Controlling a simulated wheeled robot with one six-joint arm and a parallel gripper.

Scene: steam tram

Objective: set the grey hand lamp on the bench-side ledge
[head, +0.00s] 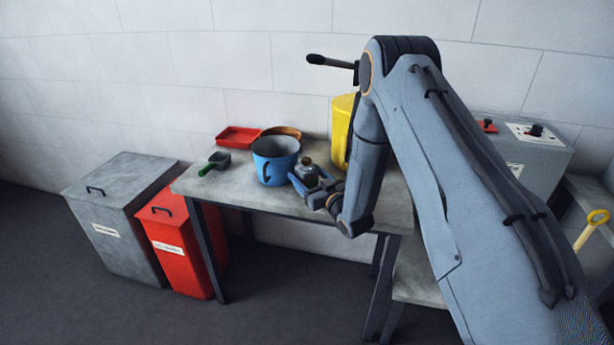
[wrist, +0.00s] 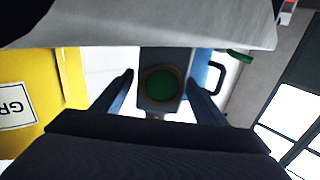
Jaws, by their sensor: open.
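The grey hand lamp (head: 308,173) stands near the front edge of the grey table (head: 240,197), in front of a blue pot. In the wrist view the lamp (wrist: 160,62) shows a round green lens facing me, between my two fingers. My gripper (head: 313,186) is open at the table's front edge, with its fingers on either side of the lamp. In the wrist view my gripper (wrist: 160,80) shows a gap beside the lamp on each side. I cannot tell which surface is the bench-side ledge; a low grey surface (head: 420,287) is partly hidden behind my arm.
The blue pot (head: 274,163) is just behind the lamp, and a yellow container (head: 341,130) is to its right. A green-handled scoop (head: 217,160), a red tray (head: 238,137) and an orange dish (head: 284,132) share the table. Grey (head: 125,205) and red bins (head: 178,245) stand left.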

